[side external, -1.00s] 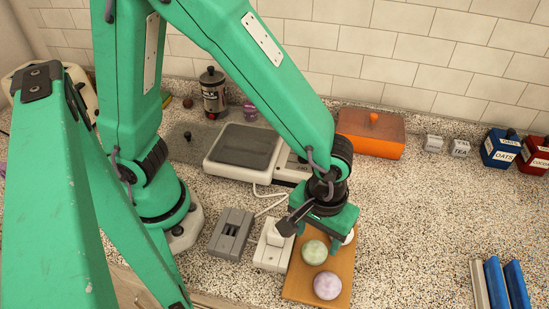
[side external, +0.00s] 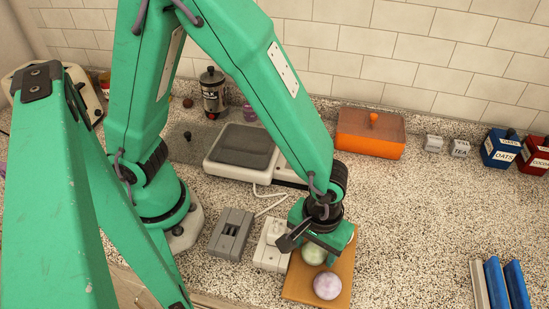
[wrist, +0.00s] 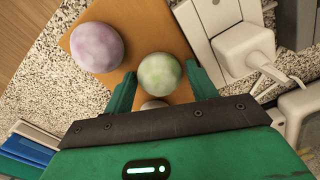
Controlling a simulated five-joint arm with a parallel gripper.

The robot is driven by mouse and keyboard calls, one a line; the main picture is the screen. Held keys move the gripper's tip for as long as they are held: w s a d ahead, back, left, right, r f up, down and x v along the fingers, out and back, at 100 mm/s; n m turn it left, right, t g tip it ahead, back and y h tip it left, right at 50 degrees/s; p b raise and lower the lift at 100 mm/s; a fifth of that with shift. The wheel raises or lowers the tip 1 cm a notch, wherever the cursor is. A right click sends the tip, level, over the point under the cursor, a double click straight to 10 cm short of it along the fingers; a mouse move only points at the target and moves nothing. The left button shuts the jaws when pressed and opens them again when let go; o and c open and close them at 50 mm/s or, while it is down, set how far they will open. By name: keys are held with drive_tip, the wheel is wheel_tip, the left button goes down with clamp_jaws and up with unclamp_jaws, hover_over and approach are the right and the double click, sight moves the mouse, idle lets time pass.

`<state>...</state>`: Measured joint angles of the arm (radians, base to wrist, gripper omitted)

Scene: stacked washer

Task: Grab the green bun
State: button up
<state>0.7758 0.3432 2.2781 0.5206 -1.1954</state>
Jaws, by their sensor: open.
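The green bun (side external: 314,254) is a pale green mottled ball on a wooden board (side external: 300,286); my gripper partly covers it in the side view. In the wrist view the green bun (wrist: 159,72) lies between my two finger tips, with the left finger close beside it and the right finger near its other side. My gripper (side external: 318,246) is open and low over the bun, and it also shows in the wrist view (wrist: 158,88). A purple bun (side external: 327,286) sits on the board next to the green one, and in the wrist view (wrist: 96,47) it lies to the left.
A white socket with a plug (side external: 272,245) and a grey switch box (side external: 231,233) stand left of the board. A pale round thing (wrist: 154,104) shows partly behind the green bun. A scale (side external: 240,148) and an orange box (side external: 370,133) stand farther back.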

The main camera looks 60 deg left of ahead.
sight(316, 246)
drive_tip(key=c, duration=0.7)
drive_tip(key=shift+r, duration=0.1)
drive_tip(key=shift+c, duration=0.2)
drive_tip(key=shift+r, duration=4.9)
